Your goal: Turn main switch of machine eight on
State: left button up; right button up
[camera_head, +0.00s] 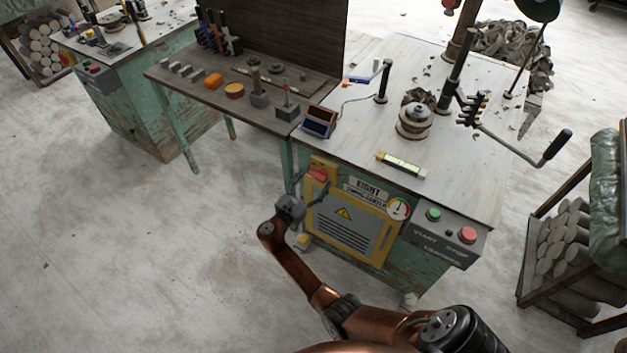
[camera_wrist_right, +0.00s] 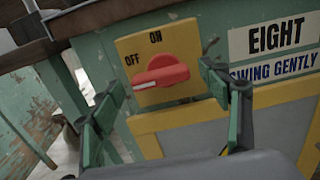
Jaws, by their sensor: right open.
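The main switch is a red rotary handle (camera_wrist_right: 162,75) on a yellow plate (camera_wrist_right: 186,37) marked ON at the top and OFF at the left. Its white-marked end points left, beside OFF. In the head view the red handle (camera_head: 318,174) sits at the upper left of machine eight's front panel, near the EIGHT label (camera_head: 369,186). My right gripper (camera_head: 304,201) is just in front of and below it. In the right wrist view its open fingers (camera_wrist_right: 158,92) stand left and right of the handle with nothing gripped; I cannot tell whether they touch it. My left gripper is out of view.
Machine eight's front also has a gauge (camera_head: 398,209), a green button (camera_head: 433,214) and a red button (camera_head: 467,235). A crank handle (camera_head: 557,144) sticks out at the right. A dark side bench (camera_head: 215,108) adjoins at the left. The floor in front is clear.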

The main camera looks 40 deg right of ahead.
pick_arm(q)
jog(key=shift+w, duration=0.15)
pick_arm(e)
jog(key=shift+w+d, duration=0.15)
jog(key=shift+d, duration=0.2)
jog(key=shift+c, duration=0.6)
jog(key=c, duration=1)
jog(key=shift+c, duration=0.2)
